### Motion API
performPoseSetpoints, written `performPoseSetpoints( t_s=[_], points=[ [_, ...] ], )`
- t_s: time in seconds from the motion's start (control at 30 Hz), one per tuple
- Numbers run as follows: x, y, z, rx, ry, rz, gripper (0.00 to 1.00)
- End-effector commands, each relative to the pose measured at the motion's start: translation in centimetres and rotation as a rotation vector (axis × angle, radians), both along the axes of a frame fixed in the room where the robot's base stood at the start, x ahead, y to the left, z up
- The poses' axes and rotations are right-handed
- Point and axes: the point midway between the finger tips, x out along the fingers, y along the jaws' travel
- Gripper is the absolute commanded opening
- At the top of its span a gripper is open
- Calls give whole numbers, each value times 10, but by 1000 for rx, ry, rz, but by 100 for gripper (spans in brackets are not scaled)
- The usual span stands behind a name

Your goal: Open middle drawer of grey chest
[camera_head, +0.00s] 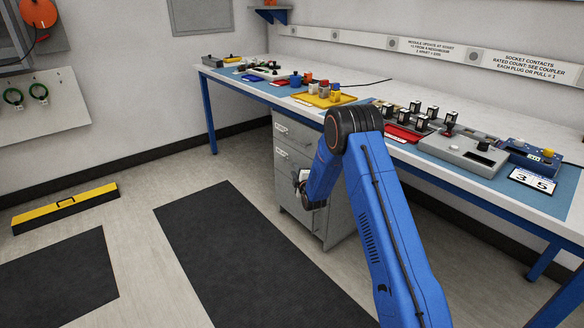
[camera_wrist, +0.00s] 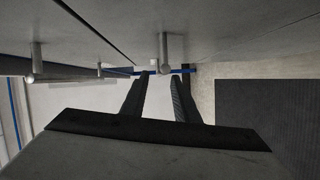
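The grey chest (camera_head: 336,213) stands under the workbench, with its drawer fronts facing left. Its drawers look shut, and the upper two fronts carry white labels. In the wrist view the grey front (camera_wrist: 225,28) fills the top, with a dark seam across it. My gripper (camera_wrist: 161,74) is open, its two dark fingers parallel with a gap between them. A metal bar handle (camera_wrist: 165,52) stands at the gap, by the fingertips; contact cannot be told. Another handle (camera_wrist: 35,62) is farther left. In the head view my gripper (camera_head: 301,177) is close before the chest, partly hidden by my arm.
The workbench (camera_head: 228,77) above the chest bears trays, coloured parts and modules. Dark mats (camera_head: 235,245) lie on the floor before the chest. A yellow-and-black bar (camera_head: 66,207) lies at the left. The floor directly left of the chest is clear.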

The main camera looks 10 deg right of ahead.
Motion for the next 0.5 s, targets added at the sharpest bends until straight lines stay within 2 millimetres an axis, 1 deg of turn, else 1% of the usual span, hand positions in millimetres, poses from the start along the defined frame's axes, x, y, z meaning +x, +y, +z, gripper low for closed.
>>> performPoseSetpoints(
  t_s=[0.03,0.2,0.33,0.5],
  points=[
    [9,1,-2,0,0,0,28],
    [34,5,-3,0,0,0,28],
    [47,7,-4,0,0,0,28],
    [54,8,-4,0,0,0,28]
  ],
)
